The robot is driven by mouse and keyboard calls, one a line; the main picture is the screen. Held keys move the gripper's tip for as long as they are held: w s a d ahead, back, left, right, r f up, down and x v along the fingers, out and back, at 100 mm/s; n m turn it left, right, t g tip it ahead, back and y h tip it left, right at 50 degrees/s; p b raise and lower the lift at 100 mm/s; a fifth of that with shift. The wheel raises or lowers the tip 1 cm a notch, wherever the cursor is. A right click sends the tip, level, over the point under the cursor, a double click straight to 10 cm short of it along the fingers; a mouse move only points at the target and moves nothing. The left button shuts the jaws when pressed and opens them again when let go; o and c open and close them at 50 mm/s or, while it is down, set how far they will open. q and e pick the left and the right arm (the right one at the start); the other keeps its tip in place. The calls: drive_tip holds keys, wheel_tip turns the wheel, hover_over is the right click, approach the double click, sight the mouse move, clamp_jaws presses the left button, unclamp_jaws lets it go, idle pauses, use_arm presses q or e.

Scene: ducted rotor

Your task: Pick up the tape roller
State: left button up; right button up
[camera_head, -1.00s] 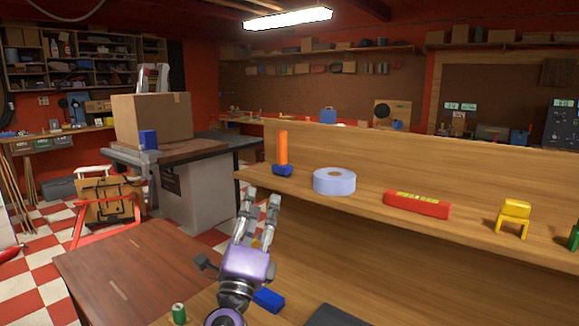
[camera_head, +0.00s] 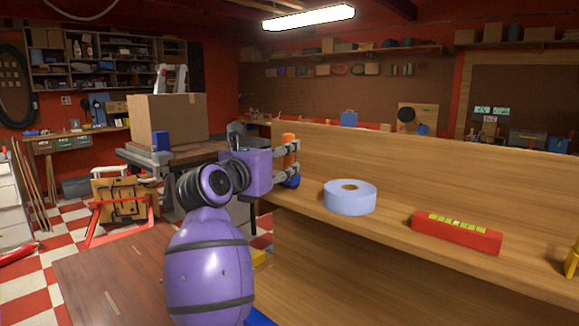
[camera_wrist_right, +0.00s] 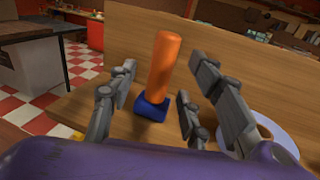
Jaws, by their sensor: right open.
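The tape roller, an orange upright handle (camera_head: 289,141) on a small blue base, stands at the left end of the wooden shelf. In the right wrist view the orange handle (camera_wrist_right: 164,66) leans slightly and its blue base (camera_wrist_right: 152,108) rests on the shelf. My right gripper (camera_head: 291,163) is open at the roller, with its fingers pointing right across it. In the wrist view my right gripper (camera_wrist_right: 160,78) has fingers on both sides of the roller, with visible gaps. My arm hides part of the shelf's left end. My left gripper is not in view.
A pale blue ring-shaped roll (camera_head: 350,197) lies just right of the roller on the shelf (camera_head: 390,213). A red block with yellow marks (camera_head: 456,232) lies further right. A shelf back panel (camera_head: 430,165) rises behind. A cardboard box (camera_head: 180,118) stands on a bench at left.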

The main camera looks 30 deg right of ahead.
drive_tip(key=x, duration=0.4)
drive_tip(key=shift+s+d+r+p, duration=0.1)
drive_tip(key=shift+r+p, duration=0.05)
drive_tip(key=shift+p, duration=0.25)
drive_tip(key=shift+d, duration=0.2)
drive_tip(key=shift+c, duration=0.6)
clamp_jaws()
